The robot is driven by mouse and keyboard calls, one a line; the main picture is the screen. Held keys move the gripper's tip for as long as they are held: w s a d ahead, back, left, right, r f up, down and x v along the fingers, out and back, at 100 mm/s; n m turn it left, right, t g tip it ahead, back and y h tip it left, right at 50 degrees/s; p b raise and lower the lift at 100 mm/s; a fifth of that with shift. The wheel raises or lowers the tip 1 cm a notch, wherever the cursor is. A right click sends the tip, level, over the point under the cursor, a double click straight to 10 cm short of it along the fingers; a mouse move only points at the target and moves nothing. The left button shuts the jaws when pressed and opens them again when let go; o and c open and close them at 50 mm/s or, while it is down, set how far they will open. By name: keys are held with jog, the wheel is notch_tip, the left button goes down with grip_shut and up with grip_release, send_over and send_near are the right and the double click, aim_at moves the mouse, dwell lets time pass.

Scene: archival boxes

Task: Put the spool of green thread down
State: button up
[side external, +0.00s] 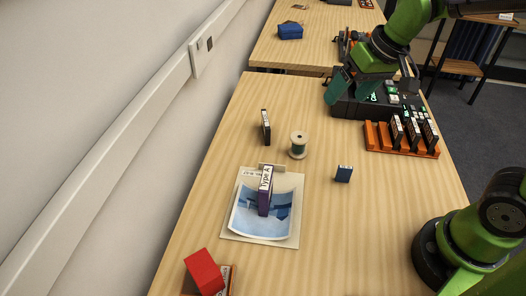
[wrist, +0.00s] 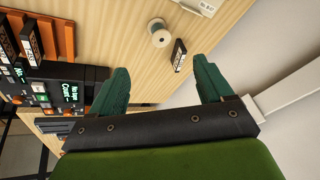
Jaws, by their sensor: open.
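My gripper (side external: 357,90) is open and empty, well behind the spool, in front of the black device at the table's far end. In the wrist view its two green fingers (wrist: 163,80) are spread wide with nothing between them.
A black device (side external: 365,107) and an orange rack (side external: 402,148) with black cartridges stand at the right. A purple "Type A" box (side external: 265,198) stands on a picture sheet (side external: 243,228). A red block (side external: 204,271) is in front. The wall borders the left.

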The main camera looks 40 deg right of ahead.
jog(key=s+r+m+t, duration=0.1)
jog(key=s+r+t, duration=0.1)
jog(key=s, duration=0.7)
jog(key=shift+s+d+m+t+y, duration=0.2)
jog(key=shift+d+m+t+y, duration=0.1)
jog(key=shift+m+t, duration=0.1)
dwell(0.6)
